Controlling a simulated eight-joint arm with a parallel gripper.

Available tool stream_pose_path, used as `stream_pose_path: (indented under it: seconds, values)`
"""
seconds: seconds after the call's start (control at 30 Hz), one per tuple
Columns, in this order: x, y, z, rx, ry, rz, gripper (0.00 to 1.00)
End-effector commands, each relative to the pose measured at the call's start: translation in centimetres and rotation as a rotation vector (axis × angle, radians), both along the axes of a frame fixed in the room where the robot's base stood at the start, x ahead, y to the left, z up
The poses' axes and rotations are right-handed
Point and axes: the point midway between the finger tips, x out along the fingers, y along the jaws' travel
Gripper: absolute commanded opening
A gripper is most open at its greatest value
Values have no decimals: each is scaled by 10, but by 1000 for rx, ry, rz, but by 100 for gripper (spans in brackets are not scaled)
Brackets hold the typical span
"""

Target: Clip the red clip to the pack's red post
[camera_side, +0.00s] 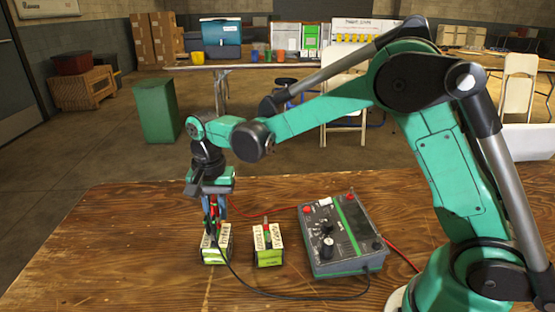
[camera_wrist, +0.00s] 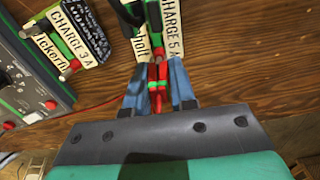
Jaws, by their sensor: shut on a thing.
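My gripper (camera_wrist: 158,88) has its two blue fingers shut on the red clip (camera_wrist: 157,72), which has green bands. In the side view my gripper (camera_side: 214,207) points down just above the left pack (camera_side: 216,252). The wrist view shows this pack's label (camera_wrist: 172,28), reading "CHARGE 5 A". The clip's front end is at the near edge of this pack. A dark clip-like part (camera_wrist: 130,14) shows on the same pack's other side.
A second pack (camera_side: 268,250), labelled "CHARGE 3 A" in the wrist view (camera_wrist: 78,32), stands to the right in the side view. The charger box (camera_side: 345,262) stands beyond it. A black cable (camera_side: 275,293) loops across the front; a red cable (camera_side: 262,211) runs behind. The table's left is clear.

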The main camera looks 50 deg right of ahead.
Motion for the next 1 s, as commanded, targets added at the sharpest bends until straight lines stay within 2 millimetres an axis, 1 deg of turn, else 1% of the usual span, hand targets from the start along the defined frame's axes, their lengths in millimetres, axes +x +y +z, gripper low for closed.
stream_pose_path:
  seconds: [0.3,0.33,0.37,0.4,0.43,0.97,1.0]
  values:
    - [0,0,0,0,0,0,0]
    - [0,0,0,0,0,0,29]
    - [0,0,0,0,0,0,38]
    - [0,0,0,0,0,0,49]
    - [0,0,0,0,0,0,57]
    - [0,0,0,0,0,0,57]
    - [0,0,0,0,0,0,69]
